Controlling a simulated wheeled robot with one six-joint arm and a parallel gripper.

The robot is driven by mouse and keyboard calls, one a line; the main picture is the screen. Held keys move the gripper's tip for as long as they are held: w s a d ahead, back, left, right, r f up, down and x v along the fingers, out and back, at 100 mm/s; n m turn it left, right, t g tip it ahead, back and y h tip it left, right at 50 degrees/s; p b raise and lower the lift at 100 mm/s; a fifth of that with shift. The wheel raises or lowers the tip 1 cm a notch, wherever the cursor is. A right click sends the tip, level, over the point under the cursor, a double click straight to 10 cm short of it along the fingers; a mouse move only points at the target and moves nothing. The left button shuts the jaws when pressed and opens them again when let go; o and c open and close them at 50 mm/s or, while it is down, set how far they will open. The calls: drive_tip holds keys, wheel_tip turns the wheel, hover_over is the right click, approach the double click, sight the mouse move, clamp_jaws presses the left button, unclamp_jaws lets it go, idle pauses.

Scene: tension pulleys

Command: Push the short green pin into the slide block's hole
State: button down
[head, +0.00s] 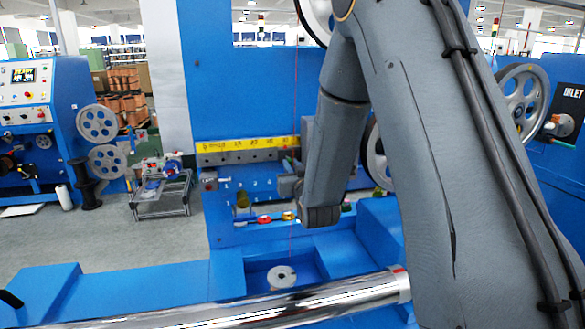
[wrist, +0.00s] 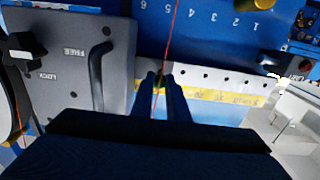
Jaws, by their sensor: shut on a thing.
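In the wrist view my gripper (wrist: 161,76) is shut, with a small greenish bit, the pin (wrist: 160,82), showing between its dark fingertips. The fingertips are over the grey strip with a row of holes (wrist: 232,80), beside the yellow scale. A grey block marked FREE and LOCK (wrist: 75,70), with a dark curved handle, is just left of the fingers. I cannot tell which hole the pin faces or whether it touches one. In the head view the grey holed strip (head: 240,158) runs under the yellow scale; my arm covers its right part.
A blue panel with numbers (wrist: 210,25) is beyond the fingers. In the head view, red (head: 265,219) and yellow (head: 289,216) small parts lie on the blue machine. A shiny roller (head: 230,312) crosses the front. A thin red line runs vertically near my gripper.

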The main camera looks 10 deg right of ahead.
drive_tip(key=shift+w+b, duration=0.45)
drive_tip(key=shift+w, duration=0.75)
drive_tip(key=shift+w, duration=0.35)
idle(0.5)
drive_tip(key=c, duration=1.6)
unclamp_jaws()
drive_tip(key=shift+c, duration=0.2)
drive_tip(key=s+b, duration=0.2)
drive_tip(key=s, duration=0.5)
drive_tip(key=shift+s, duration=0.4)
